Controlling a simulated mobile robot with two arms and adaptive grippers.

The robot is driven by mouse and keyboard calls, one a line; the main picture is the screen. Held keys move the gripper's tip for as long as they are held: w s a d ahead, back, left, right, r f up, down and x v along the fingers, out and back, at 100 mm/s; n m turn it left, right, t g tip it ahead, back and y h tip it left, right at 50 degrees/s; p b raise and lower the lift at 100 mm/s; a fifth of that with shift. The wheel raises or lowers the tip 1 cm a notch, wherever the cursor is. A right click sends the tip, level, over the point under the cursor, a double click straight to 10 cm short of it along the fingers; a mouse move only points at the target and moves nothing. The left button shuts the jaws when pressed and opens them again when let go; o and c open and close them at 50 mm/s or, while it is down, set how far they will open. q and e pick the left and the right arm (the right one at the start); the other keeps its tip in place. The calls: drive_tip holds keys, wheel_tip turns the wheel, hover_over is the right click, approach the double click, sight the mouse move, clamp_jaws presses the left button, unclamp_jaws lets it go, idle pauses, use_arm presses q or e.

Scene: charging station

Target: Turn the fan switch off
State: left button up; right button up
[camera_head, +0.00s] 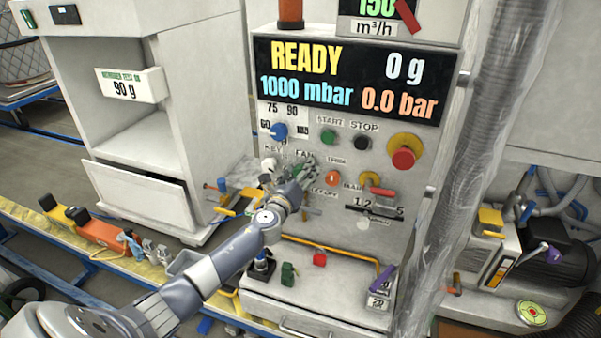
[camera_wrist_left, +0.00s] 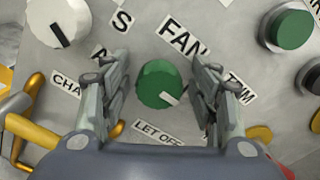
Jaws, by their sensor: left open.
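The fan switch is a round green knob (camera_wrist_left: 158,85) with a white pointer line, below the "FAN" label (camera_wrist_left: 183,40) in the left wrist view. The pointer line slants toward the lower right of that view. My left gripper (camera_wrist_left: 160,95) is open, with one finger on each side of the knob; I cannot tell whether they touch it. In the head view my left gripper (camera_head: 290,181) is at the control panel (camera_head: 340,235) under the "FAN" label and mostly hides the knob. My right gripper is not in view.
A white knob (camera_wrist_left: 58,23) and a green button (camera_wrist_left: 289,28) flank the fan knob. Yellow handles (camera_wrist_left: 30,130) are at lower left in the wrist view. A red emergency button (camera_head: 403,157) and an orange knob (camera_head: 333,178) are right of the gripper in the head view.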

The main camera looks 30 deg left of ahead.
use_arm(q)
drive_tip(key=c, duration=1.1)
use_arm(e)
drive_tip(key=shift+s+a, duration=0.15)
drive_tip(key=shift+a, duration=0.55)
